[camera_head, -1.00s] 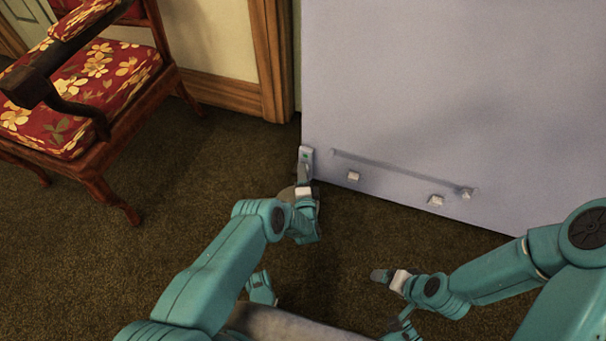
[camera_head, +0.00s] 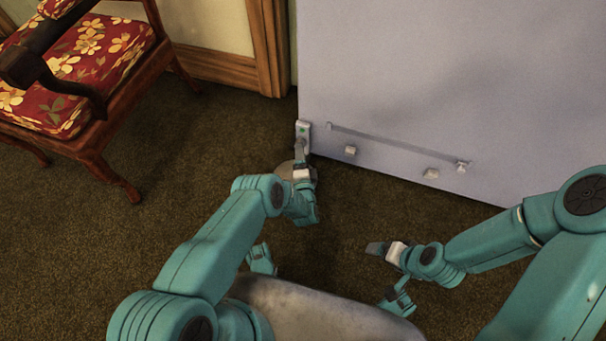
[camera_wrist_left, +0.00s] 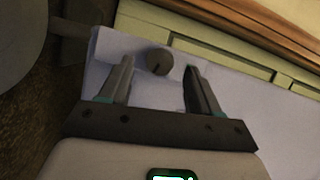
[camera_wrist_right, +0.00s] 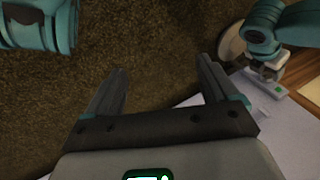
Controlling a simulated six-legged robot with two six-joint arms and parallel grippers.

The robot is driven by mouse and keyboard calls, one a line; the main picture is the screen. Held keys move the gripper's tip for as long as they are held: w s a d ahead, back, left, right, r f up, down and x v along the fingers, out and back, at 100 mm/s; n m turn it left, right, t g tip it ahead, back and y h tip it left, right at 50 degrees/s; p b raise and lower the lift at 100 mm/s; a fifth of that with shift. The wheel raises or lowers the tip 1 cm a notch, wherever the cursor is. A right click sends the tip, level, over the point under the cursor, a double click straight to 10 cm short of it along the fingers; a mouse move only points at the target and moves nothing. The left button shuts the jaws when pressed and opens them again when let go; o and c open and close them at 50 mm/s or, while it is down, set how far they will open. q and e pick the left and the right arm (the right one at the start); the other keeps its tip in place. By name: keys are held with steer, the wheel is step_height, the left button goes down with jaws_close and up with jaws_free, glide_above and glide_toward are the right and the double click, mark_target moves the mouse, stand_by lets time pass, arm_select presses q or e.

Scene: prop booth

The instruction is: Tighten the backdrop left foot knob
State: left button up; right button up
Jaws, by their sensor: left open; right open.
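The backdrop (camera_head: 430,80) is a tall pale lavender panel. At its lower left corner is a light bracket (camera_head: 303,126) with a green mark. My left gripper (camera_head: 300,146) is at this bracket, jaws open. In the left wrist view a round dark grey knob (camera_wrist_left: 159,61) shows between the open fingertips (camera_wrist_left: 157,68), apart from both. I cannot tell whether it lies within the jaws or just beyond them. In the head view the knob is hidden by the gripper. My right gripper (camera_head: 378,248) is open and empty over the carpet, also in its wrist view (camera_wrist_right: 162,78).
A red floral chair (camera_head: 85,75) stands at left. Brown carpet (camera_head: 215,150) between is clear.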

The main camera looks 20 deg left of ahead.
arm_select(q)
steer(key=p+v, duration=0.3)
steer(key=v, duration=1)
steer(key=shift+s, duration=0.2)
arm_select(e)
steer(key=shift+g, duration=0.6)
steer(key=s+r, duration=0.3)
steer(key=r, duration=0.1)
steer(key=shift+a, duration=0.3)
arm_select(q)
steer(key=shift+r, duration=0.1)
